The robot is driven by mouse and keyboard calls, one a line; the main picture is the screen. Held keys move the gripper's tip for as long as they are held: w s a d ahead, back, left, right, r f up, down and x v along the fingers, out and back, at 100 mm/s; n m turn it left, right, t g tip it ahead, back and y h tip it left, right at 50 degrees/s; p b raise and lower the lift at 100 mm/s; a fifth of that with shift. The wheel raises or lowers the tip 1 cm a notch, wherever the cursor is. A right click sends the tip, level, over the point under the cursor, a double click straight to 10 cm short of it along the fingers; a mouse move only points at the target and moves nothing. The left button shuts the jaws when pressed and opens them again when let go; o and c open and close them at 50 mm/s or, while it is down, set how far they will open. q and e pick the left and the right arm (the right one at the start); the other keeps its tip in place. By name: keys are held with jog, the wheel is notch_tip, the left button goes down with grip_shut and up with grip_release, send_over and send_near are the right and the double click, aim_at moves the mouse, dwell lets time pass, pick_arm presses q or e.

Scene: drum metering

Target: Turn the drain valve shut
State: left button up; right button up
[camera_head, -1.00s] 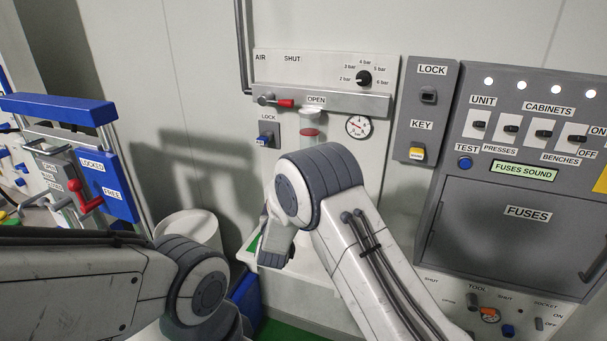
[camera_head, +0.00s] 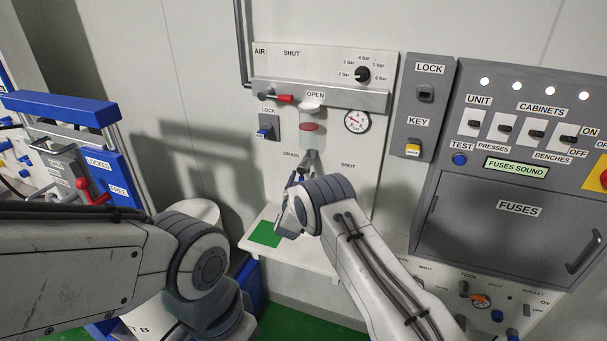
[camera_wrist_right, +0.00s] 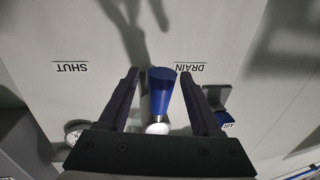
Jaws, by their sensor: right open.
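The drain valve's blue handle (camera_wrist_right: 162,88) stands between the two fingers of my right gripper (camera_wrist_right: 163,100) in the right wrist view, with gaps showing beside it. My right gripper is open and not closed on the handle. The DRAIN label (camera_wrist_right: 189,67) is nearer the handle than the SHUT label (camera_wrist_right: 71,67); both appear upside down there. In the head view my right gripper (camera_head: 302,175) is below the clear bowl (camera_head: 311,133) with its red part, by the DRAIN label (camera_head: 291,154). It mostly hides the valve. My left gripper is out of view.
A pressure gauge (camera_head: 357,121) is right of the bowl. A blue lock lever (camera_head: 265,132) is on its left, and a red-handled valve (camera_head: 285,99) above. A white shelf (camera_head: 322,258) with a green patch lies below. The grey fuse cabinet (camera_head: 505,220) stands right.

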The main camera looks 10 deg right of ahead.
jog(key=shift+w+d, duration=0.15)
jog(key=shift+w, duration=0.25)
grip_shut()
dwell(1.3)
